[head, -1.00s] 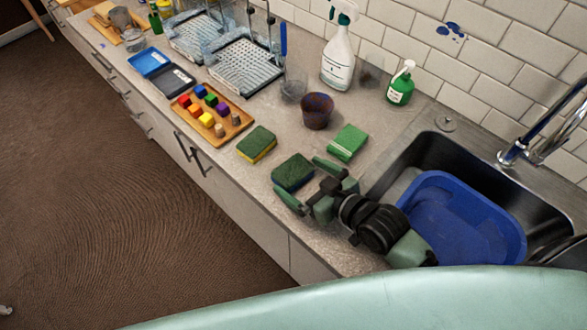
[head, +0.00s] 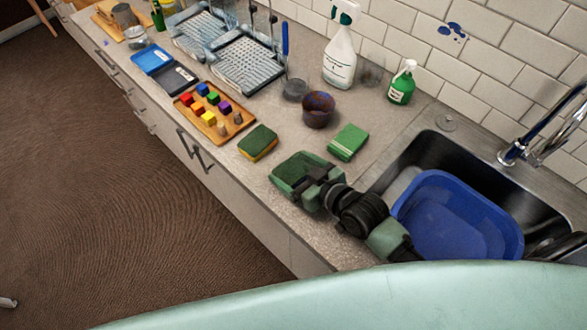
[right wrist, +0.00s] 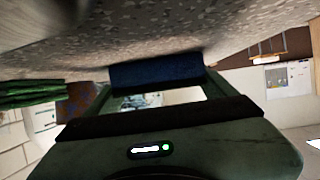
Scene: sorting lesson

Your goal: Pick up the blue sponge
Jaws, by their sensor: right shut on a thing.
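My right gripper (head: 293,171) is shut on the blue sponge (head: 298,166) at the counter's front part, left of the sink. The sponge's dark green top shows between the fingers in the head view. In the right wrist view its blue body (right wrist: 155,75) spans the gap between the fingers, close to the speckled counter surface. I cannot tell whether it touches the counter. My left gripper is in neither view.
A yellow sponge with a dark green top (head: 258,142) lies to the left, and a green sponge (head: 348,142) lies behind. A brown cup (head: 318,109) stands farther back. The sink holds a blue basin (head: 450,222). A wooden tray (head: 240,119) holds several coloured blocks.

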